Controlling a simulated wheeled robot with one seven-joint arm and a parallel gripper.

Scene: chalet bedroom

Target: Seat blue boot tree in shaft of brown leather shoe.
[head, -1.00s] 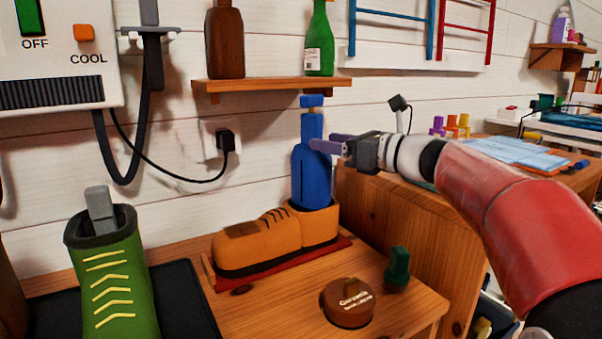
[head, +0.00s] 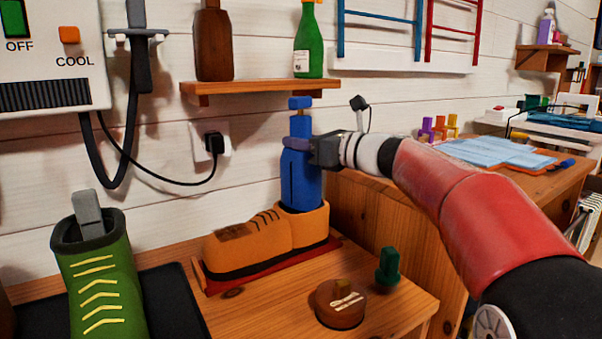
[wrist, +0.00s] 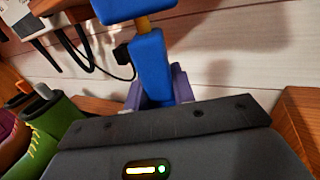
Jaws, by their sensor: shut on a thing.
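The blue boot tree (head: 300,180) stands upright with its lower end inside the shaft of the brown leather shoe (head: 250,245). The shaft rim hides its bottom, so I cannot tell how deep it sits. The shoe rests on a red mat (head: 328,246), toe to the left. My gripper (head: 298,143) reaches in from the right and is shut on the narrower upper part of the boot tree, below its blue knob. In the wrist view, purple fingers flank the blue stem of the boot tree (wrist: 150,60).
A green boot (head: 98,280) with a grey insert stands at left on a dark mat. A round brown tin (head: 340,305) and a green object (head: 388,268) lie at front right. A wooden shelf (head: 260,86) with bottles hangs above the boot tree.

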